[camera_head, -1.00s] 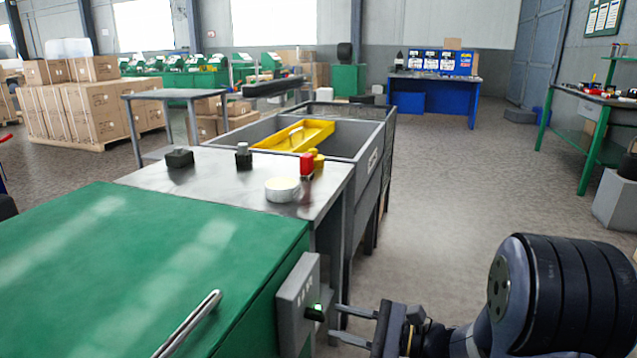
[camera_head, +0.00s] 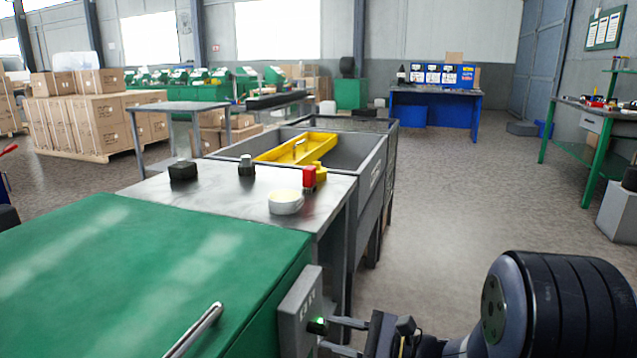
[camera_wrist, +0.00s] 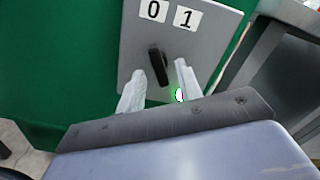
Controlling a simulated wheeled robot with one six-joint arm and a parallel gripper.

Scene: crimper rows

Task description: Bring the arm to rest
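My gripper (camera_head: 326,334) is at the lower right in the head view, in front of a grey switch box (camera_head: 300,312) on the side of a green cabinet (camera_head: 130,270). The wrist view shows the box face (camera_wrist: 195,45) with labels "0" and "1" and a black rotary knob (camera_wrist: 159,67). My gripper (camera_wrist: 161,73) is open there, with one finger on each side of the knob. A gap shows between knob and fingers; contact cannot be told. A green light (camera_wrist: 179,95) glows beside the right finger.
A metal table (camera_head: 225,195) with a round tin (camera_head: 285,203), a red-topped item (camera_head: 309,178) and dark blocks stands behind the cabinet. A grey bin (camera_head: 370,160) holding a yellow tray (camera_head: 290,150) stands beyond. Open floor (camera_head: 450,190) lies to the right.

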